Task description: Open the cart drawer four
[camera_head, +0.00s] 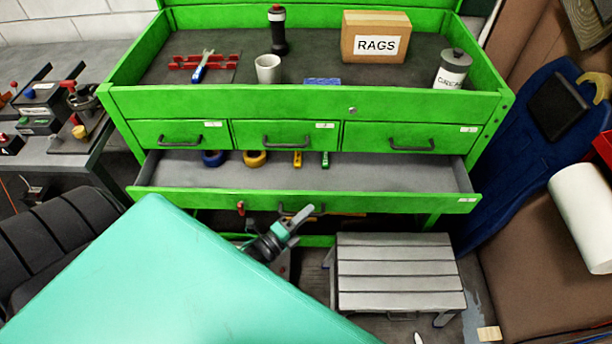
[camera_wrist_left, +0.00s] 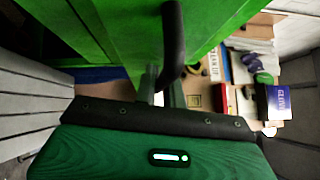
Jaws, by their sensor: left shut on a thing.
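The green tool cart (camera_head: 230,103) stands ahead, with a row of three upper drawers that look shut. Below them the wide drawer (camera_head: 380,203) is pulled out, showing its grey inside. Its dark handle (camera_head: 320,209) is on the front face, partly hidden by my left gripper (camera_head: 298,217). The gripper is shut on this handle, just in front of the drawer face. In the left wrist view, the handle (camera_wrist_left: 174,40) runs down to the fingers (camera_wrist_left: 164,85). My right gripper is not in view.
The open drawer holds blue tape (camera_head: 213,158), yellow tape (camera_head: 254,159) and small tools. A rags box (camera_head: 375,38) and grease can (camera_head: 452,69) sit on top. A grey step stool (camera_head: 398,273) stands below right, close to the drawer. A bench (camera_head: 80,145) is at left.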

